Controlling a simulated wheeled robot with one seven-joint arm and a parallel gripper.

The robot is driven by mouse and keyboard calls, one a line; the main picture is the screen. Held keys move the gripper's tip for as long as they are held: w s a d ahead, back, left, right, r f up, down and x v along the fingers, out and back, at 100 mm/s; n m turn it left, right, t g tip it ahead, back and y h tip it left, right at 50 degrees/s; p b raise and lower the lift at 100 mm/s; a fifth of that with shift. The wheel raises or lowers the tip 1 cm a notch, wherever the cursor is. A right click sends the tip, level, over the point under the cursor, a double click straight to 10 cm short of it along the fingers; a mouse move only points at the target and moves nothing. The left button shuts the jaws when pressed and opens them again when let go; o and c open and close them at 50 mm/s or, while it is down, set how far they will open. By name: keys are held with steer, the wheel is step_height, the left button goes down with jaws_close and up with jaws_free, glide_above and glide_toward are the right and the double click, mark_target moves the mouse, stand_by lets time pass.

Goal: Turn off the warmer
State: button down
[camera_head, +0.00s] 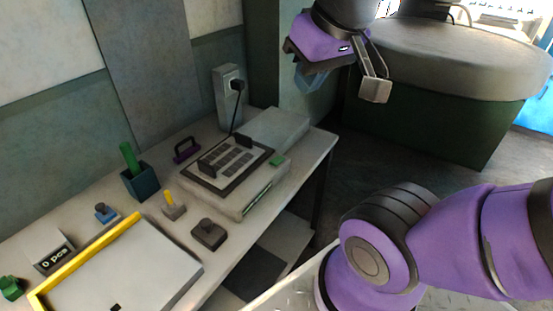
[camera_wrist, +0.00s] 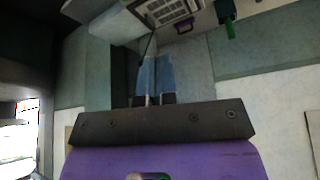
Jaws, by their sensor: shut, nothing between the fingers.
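The warmer (camera_head: 233,188) appears to be the light grey box on the bench, with a dark-framed top of small grey plates and two dark upright grips. A green piece (camera_head: 278,160) sits at its right corner, and a green strip runs along its front side. Its black cord rises to a plug in a grey wall box (camera_head: 228,98). Part of the warmer shows upside down at the top of the wrist view (camera_wrist: 168,10). My gripper (camera_head: 309,84) is shut and empty, above and right of the warmer in the head view. Its blue-grey fingers (camera_wrist: 155,62) touch nothing.
A purple handle (camera_head: 186,149), a blue cup with a green-handled tool (camera_head: 141,183), a dark knobbed block (camera_head: 208,234), a yellow-handled stamp (camera_head: 173,206) and a yellow-edged tray (camera_head: 130,265) stand left of or before the warmer. A round grey-topped green counter (camera_head: 440,60) is at right.

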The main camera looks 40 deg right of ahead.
steer(key=w+d+f+m+g, duration=0.2)
steer(key=w+m, duration=0.1)
steer(key=w, duration=0.5)
steer(key=m+g+y, duration=0.2)
steer(key=m+g, duration=0.2)
steer(key=m, duration=0.7)
glide_above(275, 161)
steer(key=w+d, duration=0.1)
steer(key=d, duration=0.2)
step_height(275, 161, down, 22)
steer(key=shift+r, duration=0.15)
steer(key=a+f, duration=0.1)
steer(key=f, duration=0.8)
steer(key=s+a+f, duration=0.1)
steer(key=f, duration=0.3)
steer(key=shift+a+f, duration=0.35)
